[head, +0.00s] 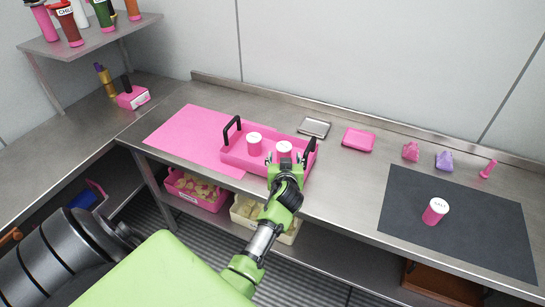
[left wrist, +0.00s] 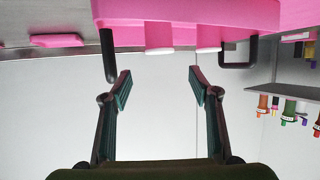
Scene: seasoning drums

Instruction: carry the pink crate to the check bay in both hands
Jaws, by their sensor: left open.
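The pink crate (head: 236,158) stands on the steel counter, with an upright black handle (head: 232,130) at its left end and another (head: 310,150) at its right end. It holds two pink drums with white lids (head: 254,143). My left gripper (head: 287,163) is at the crate's front right, partly hiding it. In the left wrist view, its two fingers (left wrist: 160,85) are apart with nothing between them. The crate (left wrist: 200,12) fills the top of that view, with one handle (left wrist: 107,55) near the left finger. My right gripper is in neither view.
A pink mat (head: 185,135) lies left of the crate. A dark mat (head: 470,230) at the right bears a salt drum (head: 435,212). A steel tray (head: 314,127) and a pink tray (head: 358,140) lie behind. More crates, including a pink one (head: 205,202), are on the lower shelf.

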